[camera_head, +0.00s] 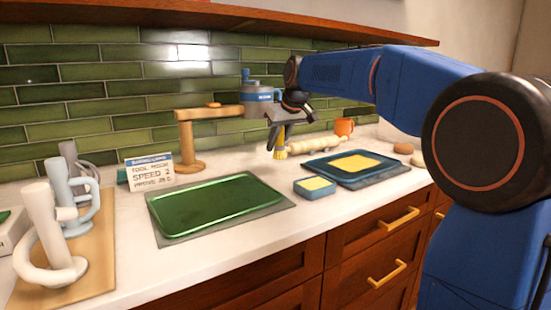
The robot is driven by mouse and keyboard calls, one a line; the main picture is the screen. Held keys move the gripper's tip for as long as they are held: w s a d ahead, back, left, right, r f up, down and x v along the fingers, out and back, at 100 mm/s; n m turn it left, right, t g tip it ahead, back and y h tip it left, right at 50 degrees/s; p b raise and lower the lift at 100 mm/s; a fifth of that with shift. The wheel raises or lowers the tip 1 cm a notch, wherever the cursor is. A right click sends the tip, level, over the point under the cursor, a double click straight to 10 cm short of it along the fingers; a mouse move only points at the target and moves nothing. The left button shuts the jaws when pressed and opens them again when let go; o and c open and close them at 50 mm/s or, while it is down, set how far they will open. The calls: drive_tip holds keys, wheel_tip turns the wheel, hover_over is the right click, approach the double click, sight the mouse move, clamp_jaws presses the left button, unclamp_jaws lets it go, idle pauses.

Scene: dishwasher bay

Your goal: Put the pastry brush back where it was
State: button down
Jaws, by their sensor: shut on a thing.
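My gripper (281,126) is shut on the pastry brush and holds it above the counter, near the back. The brush's yellow bristles (280,153) point down; its handle is mostly hidden by the fingers. The bristle end is behind the small blue dish and right of the wooden stand. I cannot tell whether its tip touches the counter.
A green tray (170,222) lies left of a small blue dish (316,192). A blue tray (378,178) with a yellow sheet is at right. A wooden stand (187,145), a sign (150,172) and a rolling pin (315,145) are behind. Pale handled pieces (45,225) stand left.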

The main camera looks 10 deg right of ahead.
sight(277, 155)
drive_tip(key=shift+f, duration=2.2)
drive_tip(key=c, duration=1.5)
unclamp_jaws()
drive_tip(key=shift+f, duration=0.15)
drive_tip(key=v, duration=1.2)
